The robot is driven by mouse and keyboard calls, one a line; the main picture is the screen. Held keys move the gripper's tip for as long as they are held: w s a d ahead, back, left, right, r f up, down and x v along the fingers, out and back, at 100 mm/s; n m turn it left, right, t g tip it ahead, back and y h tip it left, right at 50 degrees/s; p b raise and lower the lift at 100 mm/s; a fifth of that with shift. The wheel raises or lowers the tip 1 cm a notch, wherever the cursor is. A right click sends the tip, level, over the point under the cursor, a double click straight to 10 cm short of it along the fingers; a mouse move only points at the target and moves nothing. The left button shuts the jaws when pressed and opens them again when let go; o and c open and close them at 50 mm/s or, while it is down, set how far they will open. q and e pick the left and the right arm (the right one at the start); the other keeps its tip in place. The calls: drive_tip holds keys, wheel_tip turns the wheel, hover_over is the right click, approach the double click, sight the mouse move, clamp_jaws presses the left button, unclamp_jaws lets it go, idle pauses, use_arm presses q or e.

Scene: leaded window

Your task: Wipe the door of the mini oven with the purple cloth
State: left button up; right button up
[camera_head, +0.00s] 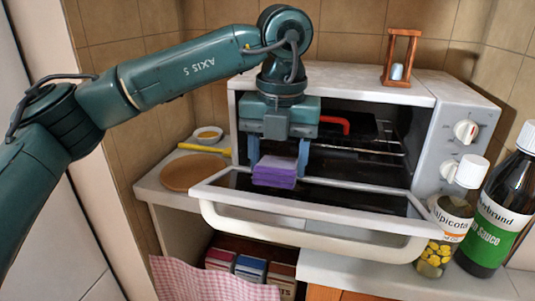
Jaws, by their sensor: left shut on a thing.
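The mini oven (455,115) is white and stands on the counter with its door (345,198) swung down, the dark glass facing up and the white handle at the front. My left gripper (277,168) reaches down from above, in front of the oven opening. It is shut on the purple cloth (275,174), a folded block held between its fingers. The cloth is at the left part of the door's inner side; I cannot tell whether it touches the glass. My right gripper is not in view.
A sauce bottle (489,225) and a jar (442,240) stand close to the door's right end. An hourglass (401,58) stands on the oven. A round wooden board (195,172), a yellow-handled thing and a small bowl (207,134) lie left. A checked cloth (205,280) hangs below.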

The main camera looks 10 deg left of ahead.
use_arm(q)
drive_tip(key=shift+s+d+f+p, duration=0.15)
drive_tip(key=shift+d+p, duration=0.1)
drive_tip(key=shift+d, duration=1.1)
drive_tip(key=shift+s+d+p, duration=0.1)
drive_tip(key=shift+d+p, duration=0.1)
drive_tip(key=shift+d, duration=1.15)
drive_tip(key=shift+a, duration=0.1)
drive_tip(key=shift+w+a, duration=0.15)
drive_tip(key=shift+a, duration=0.3)
drive_tip(key=shift+w+a+r+b, duration=0.15)
drive_tip(key=shift+a+b, duration=0.25)
drive_tip(key=shift+a, duration=1.15)
drive_tip(key=shift+w+a+r+b, duration=0.1)
drive_tip(key=shift+a+r+b, duration=0.2)
drive_tip(key=shift+a, duration=1.2)
drive_tip(key=shift+a+f+b, duration=0.15)
drive_tip(key=shift+a+b, duration=0.1)
drive_tip(key=shift+a, duration=0.65)
drive_tip(key=shift+a+f+b, duration=0.1)
drive_tip(key=shift+a+b, duration=0.1)
drive_tip(key=shift+a, duration=0.65)
drive_tip(key=shift+r, duration=0.1)
